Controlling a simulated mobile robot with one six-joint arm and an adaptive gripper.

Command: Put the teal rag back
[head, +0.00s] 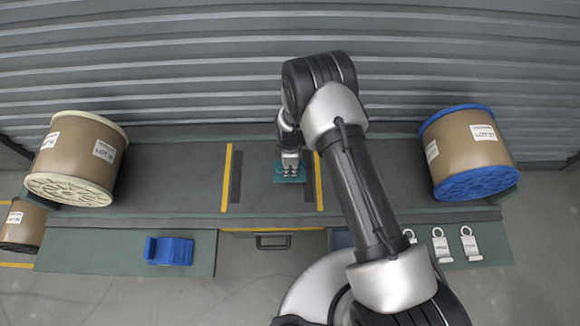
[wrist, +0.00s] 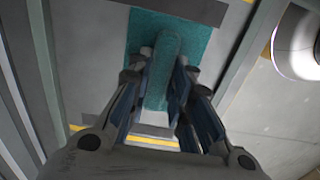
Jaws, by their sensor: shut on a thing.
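The teal rag (head: 280,173) lies on the grey bench top, between two yellow lines, and shows under my gripper (head: 290,170). In the wrist view the rag (wrist: 204,50) is spread flat, with a raised fold along its middle. My gripper (wrist: 162,100) points down at it, and its two fingers are closed on this fold from both sides. The flat part of the rag appears to rest on the surface. Part of the rag is hidden behind the fingers in both views.
A cream-rimmed spool (head: 80,155) stands at the bench's left and a blue-rimmed spool (head: 468,150) at its right. A blue block-like object (head: 169,251) lies on the lower left ledge. Grey tags (head: 441,246) lie at the lower right. A ribbed wall (head: 180,70) closes the back.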

